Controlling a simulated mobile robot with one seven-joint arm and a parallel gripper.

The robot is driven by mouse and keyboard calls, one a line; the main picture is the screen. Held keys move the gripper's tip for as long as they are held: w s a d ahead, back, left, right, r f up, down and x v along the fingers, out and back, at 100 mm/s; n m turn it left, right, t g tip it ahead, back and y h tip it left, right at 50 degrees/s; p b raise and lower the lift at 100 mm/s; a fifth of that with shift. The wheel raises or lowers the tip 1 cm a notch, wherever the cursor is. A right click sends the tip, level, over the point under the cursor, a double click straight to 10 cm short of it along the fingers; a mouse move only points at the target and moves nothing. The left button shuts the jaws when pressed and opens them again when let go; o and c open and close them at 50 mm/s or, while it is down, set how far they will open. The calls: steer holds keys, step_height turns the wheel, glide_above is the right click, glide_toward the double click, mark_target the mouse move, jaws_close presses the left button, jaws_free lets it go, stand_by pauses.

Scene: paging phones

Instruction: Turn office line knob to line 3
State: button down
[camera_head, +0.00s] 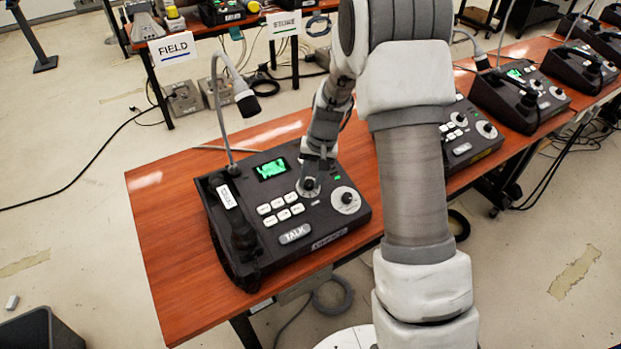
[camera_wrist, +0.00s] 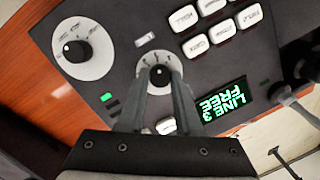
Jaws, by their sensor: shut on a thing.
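The office paging phone (camera_head: 262,245) is a dark console on the red-brown table, with an OFFICE label on its front edge. My gripper (camera_head: 310,180) reaches down onto its upper, smaller dial knob (camera_head: 308,187). In the wrist view, my gripper (camera_wrist: 160,80) has one finger on each side of this black knob (camera_wrist: 159,75), shut on it. Its pointer and dial marks are partly hidden by the fingers. The lit green display (camera_wrist: 224,108) shows LINE and FREE, with what looks like a 3. A larger dial knob (camera_wrist: 77,50) stands beside it, untouched.
White buttons (camera_head: 281,207) and a TALK button (camera_head: 295,234) lie close to the knob. A gooseneck microphone (camera_head: 245,100) rises at the phone's back left. Another phone (camera_head: 470,135) stands to the right behind my arm. Bare table (camera_head: 160,230) lies to the left.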

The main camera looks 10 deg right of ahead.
mark_target(322, 192)
steer(key=c, duration=0.6)
jaws_free()
steer(key=shift+r, duration=0.1)
step_height(322, 192, up, 17)
steer(key=s+d+p, duration=0.1)
steer(key=d+p, duration=0.1)
steer(key=shift+s+d, duration=0.2)
steer(key=shift+d, duration=0.2)
steer(key=s+a+r+n+t, duration=0.1)
steer(key=s+r, duration=0.2)
steer(key=s, duration=0.5)
steer(key=s+r+n+t+h+p, duration=0.1)
steer(key=s+r, duration=0.3)
steer(key=s, duration=0.5)
steer(key=s+a+r+n+t, duration=0.1)
steer(key=s+r, duration=0.3)
steer(key=s, duration=0.4)
steer(key=shift+s+a+r+t+h, duration=0.25)
steer(key=shift+s+a+t+h, duration=0.15)
steer(key=shift+t, duration=0.5)
